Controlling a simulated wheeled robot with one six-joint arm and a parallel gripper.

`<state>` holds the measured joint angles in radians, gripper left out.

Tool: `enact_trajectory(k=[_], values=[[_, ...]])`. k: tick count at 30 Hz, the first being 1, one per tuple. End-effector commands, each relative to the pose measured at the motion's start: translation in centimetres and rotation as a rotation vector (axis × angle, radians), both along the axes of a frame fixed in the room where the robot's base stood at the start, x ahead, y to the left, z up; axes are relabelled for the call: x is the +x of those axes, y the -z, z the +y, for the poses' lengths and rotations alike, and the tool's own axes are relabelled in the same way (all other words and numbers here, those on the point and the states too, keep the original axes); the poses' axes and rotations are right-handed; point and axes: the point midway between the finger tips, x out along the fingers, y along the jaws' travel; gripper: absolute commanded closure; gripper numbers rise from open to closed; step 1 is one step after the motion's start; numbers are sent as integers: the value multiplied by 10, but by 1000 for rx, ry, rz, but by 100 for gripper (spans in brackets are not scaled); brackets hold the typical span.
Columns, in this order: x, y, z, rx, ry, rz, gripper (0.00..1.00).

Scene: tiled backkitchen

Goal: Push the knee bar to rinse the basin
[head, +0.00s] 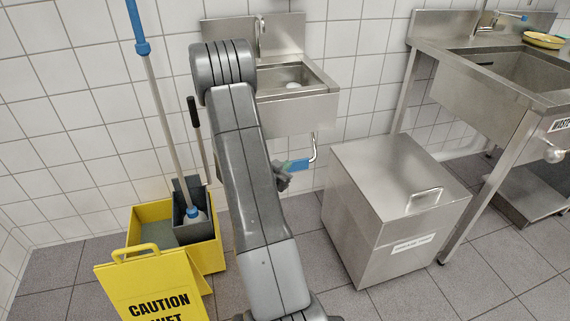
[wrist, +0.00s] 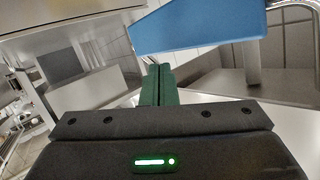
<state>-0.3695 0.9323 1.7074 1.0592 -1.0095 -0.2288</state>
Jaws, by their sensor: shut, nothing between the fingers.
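The small steel basin (head: 306,112) is fixed to the tiled wall, partly hidden behind my arm. Below it the knee bar (head: 298,164), a blue pad on a bent metal rod, sticks out. In the wrist view the blue pad (wrist: 196,27) is large, at the upper middle right. My gripper (head: 283,170) is at the left end of the pad in the head view. In the wrist view the green fingers of my gripper (wrist: 157,70) are together and empty, just below the pad's left end. I cannot tell whether they touch it.
A steel box with a lid handle (head: 378,175) stands on the floor right of the knee bar. A yellow mop bucket (head: 215,245) and a yellow caution sign (head: 150,290) stand at the left. A larger steel sink table (head: 490,85) is at the right.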

Motion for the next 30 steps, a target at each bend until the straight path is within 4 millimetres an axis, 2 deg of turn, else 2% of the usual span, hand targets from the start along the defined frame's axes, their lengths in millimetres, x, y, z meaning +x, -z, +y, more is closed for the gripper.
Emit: enact_trajectory(k=[30], values=[[7,5,2,1,0,1,100]])
